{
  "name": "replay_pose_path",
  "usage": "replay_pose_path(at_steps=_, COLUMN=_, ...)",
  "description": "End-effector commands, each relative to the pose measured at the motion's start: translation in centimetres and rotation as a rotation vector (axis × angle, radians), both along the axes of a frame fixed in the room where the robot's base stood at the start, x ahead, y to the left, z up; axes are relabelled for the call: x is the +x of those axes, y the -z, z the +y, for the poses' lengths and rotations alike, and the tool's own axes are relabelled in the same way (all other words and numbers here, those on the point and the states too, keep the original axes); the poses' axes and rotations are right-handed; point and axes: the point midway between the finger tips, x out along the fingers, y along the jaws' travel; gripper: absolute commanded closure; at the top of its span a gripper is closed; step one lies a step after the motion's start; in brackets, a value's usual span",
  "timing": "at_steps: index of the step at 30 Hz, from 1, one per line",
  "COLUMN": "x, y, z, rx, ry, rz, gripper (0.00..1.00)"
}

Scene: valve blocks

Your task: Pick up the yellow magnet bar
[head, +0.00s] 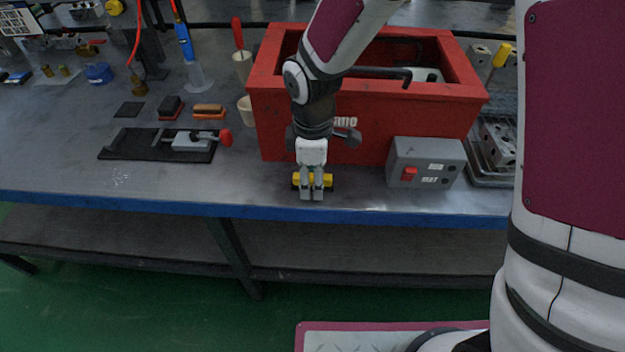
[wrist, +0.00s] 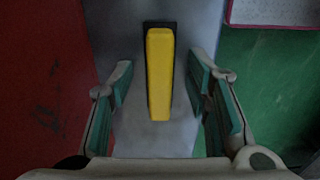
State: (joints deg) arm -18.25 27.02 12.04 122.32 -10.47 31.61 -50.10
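The yellow magnet bar (head: 328,181) lies on the workbench near its front edge, partly hidden behind my gripper in the head view. In the wrist view the yellow magnet bar (wrist: 160,75) lies lengthwise between my fingers, with a dark part at its far end and along its sides. My gripper (head: 312,196) points down over the bar. In the wrist view my gripper (wrist: 161,88) is open, with one finger on each side of the bar and a visible gap on both sides. Whether the fingertips touch the bench cannot be told.
A red box (head: 275,120) stands right behind the bar. A grey control box (head: 425,163) with a red switch stands to the right. A black mat (head: 125,147) with a red-knobbed tool lies to the left. The blue bench edge (head: 150,203) is close in front.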

Motion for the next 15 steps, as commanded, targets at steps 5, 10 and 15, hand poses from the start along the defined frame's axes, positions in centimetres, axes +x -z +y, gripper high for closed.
replay_pose_path(at_steps=5, x=0.01, y=-0.02, z=0.00, rx=0.000, ry=0.000, rz=0.000, gripper=1.00)
replay_pose_path(at_steps=10, x=0.02, y=-0.05, z=0.01, rx=0.000, ry=0.000, rz=-0.001, gripper=1.00)
replay_pose_path(at_steps=15, x=0.03, y=-0.12, z=0.01, rx=0.001, ry=0.000, rz=-0.001, gripper=1.00)
